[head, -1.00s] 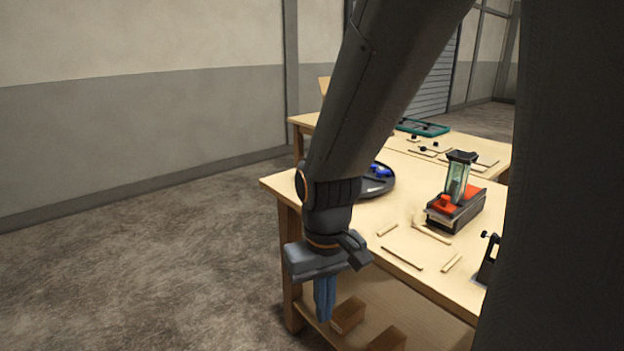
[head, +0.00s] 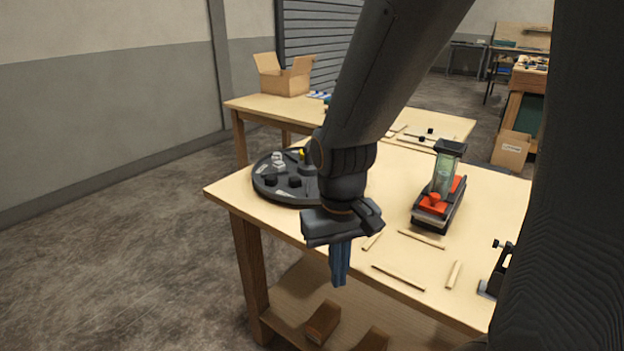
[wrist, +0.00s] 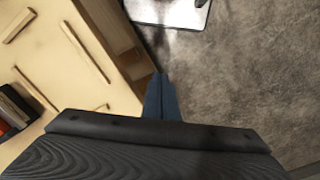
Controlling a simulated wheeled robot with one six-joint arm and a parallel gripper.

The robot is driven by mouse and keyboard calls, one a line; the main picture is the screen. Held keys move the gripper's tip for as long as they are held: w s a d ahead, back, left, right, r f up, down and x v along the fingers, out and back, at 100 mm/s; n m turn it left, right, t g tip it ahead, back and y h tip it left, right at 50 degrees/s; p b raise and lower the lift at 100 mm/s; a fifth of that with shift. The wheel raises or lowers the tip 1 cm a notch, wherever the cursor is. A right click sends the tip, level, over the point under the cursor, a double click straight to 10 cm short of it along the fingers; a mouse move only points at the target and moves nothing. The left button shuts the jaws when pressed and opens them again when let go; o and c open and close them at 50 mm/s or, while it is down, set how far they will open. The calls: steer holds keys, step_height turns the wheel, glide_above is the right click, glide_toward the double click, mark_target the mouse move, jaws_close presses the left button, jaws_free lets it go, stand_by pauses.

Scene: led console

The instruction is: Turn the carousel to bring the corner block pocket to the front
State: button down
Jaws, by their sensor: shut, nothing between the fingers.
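The carousel (head: 262,187) is a dark round tray near the left corner of the wooden table, partly hidden behind my arm. It carries black pieces, a pale piece and a small yellow piece; I cannot tell which pocket is the corner block's. My gripper (head: 340,283) points down with its blue fingers shut and empty. It is at the table's front edge, in front of and to the right of the carousel, apart from it. In the wrist view the closed fingers (wrist: 161,78) are over the table edge and floor; the carousel is not in that view.
A red-based device with a glass column (head: 440,195) stands to the right on the table (head: 375,215). Thin wooden strips (head: 398,278) lie near the front edge. A black fixture (head: 494,285) is at the right. A second table with an open cardboard box (head: 284,76) stands behind.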

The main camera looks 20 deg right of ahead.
mark_target(306, 194)
steer(key=w+r+h+p, duration=0.1)
steer(key=w+r, duration=0.1)
steer(key=w, duration=0.3)
steer(key=w+a+r+m+h+p, duration=0.1)
steer(key=w+r+p, duration=0.1)
steer(key=w, duration=0.2)
steer(key=w+a+r+m+h+p, duration=0.1)
steer(key=w+r, duration=0.1)
steer(key=w, duration=0.3)
steer(key=shift+w+r+h+p, duration=0.15)
steer(key=shift+w+h+p, duration=0.15)
steer(key=shift+w+h, duration=0.1)
steer(key=w+a+r+m+t+h+p, duration=0.1)
steer(key=w+a+r+h, duration=0.1)
steer(key=w, duration=0.4)
steer(key=w+a+r+m+t+h+p, duration=0.1)
steer(key=w+a+r+m+p, duration=0.15)
steer(key=w, duration=0.25)
steer(key=shift+n+t, duration=0.25)
steer(key=shift+t, duration=0.05)
steer(key=p+x, duration=0.1)
steer(key=x, duration=0.8)
steer(key=shift+d+f+p, duration=0.2)
steer(key=shift+f+p, duration=0.15)
steer(key=shift+p, duration=0.05)
steer(key=shift+d, duration=0.15)
steer(key=shift+s+d+n+b, duration=0.1)
steer(key=shift+d+n+b, duration=0.2)
steer(key=shift+n+b, duration=0.1)
